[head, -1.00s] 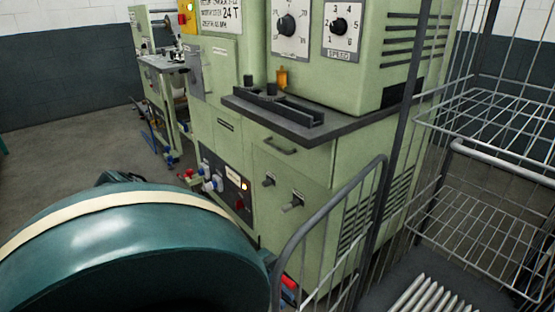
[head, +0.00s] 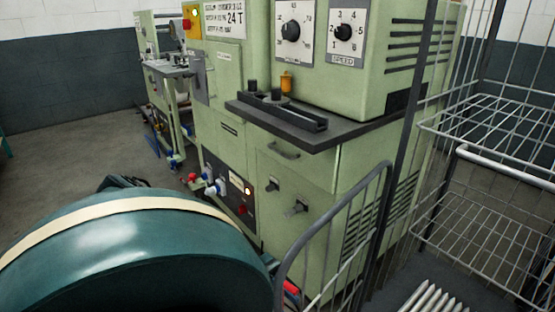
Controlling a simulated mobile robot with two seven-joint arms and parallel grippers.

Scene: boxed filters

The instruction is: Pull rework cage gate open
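The rework cage (head: 480,188) is a grey wire cage with shelves, standing at the right of the head view. Its low gate (head: 381,185) is a grey tubular frame with a rounded top corner and thin upright bars. It stands in front of the green machine, and its lower part is cut off by the picture edge. A large teal rounded body with a cream band, which looks like my own arm, fills the lower left. No gripper fingers can be made out. A small red piece (head: 291,288) shows by the gate's left post; I cannot tell what it belongs to.
A green machine (head: 300,165) with dials, a dark ledge (head: 277,120) and switches stands close behind the gate. More machinery (head: 170,75) continues at the back left. The grey floor (head: 60,155) at the left is mostly clear.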

